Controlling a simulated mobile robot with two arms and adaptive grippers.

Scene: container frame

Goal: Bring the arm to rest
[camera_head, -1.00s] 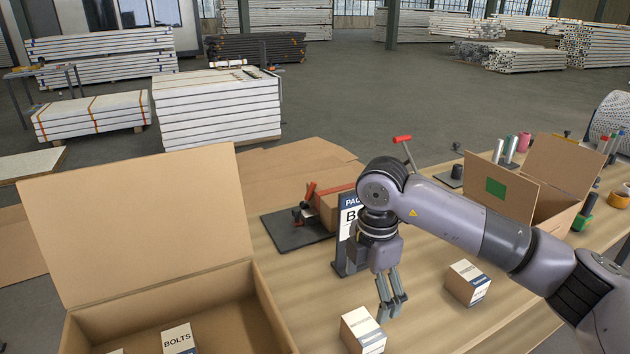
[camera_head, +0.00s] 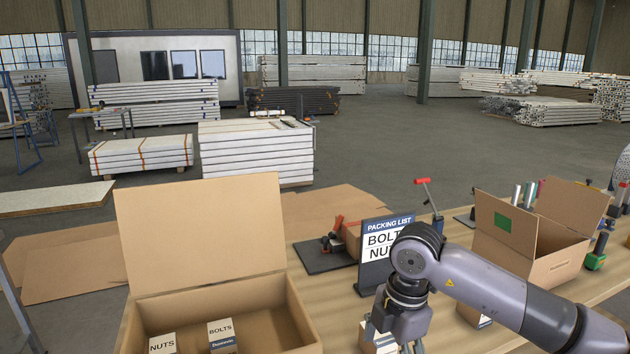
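My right arm comes in from the right and bends down at the wrist. Its gripper (camera_head: 402,345) hangs at the bottom edge of the picture, where the fingertips are cut off, so its opening does not show clearly. A small white-and-brown box (camera_head: 375,341) shows close beside and partly behind the gripper; I cannot tell whether they touch. Another small box (camera_head: 484,321) is mostly hidden behind my forearm. A large open carton (camera_head: 295,312) at the lower left holds a NUTS box (camera_head: 162,344) and a BOLTS box (camera_head: 222,334). My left gripper is not in view.
A packing list sign (camera_head: 378,241) stands on the wooden table (camera_head: 328,288) behind my wrist. A second open carton (camera_head: 560,265) stands at the right, beyond my forearm. A red-handled clamp (camera_head: 424,183) rises at the table's back. Stacked panels (camera_head: 256,152) stand on the floor beyond.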

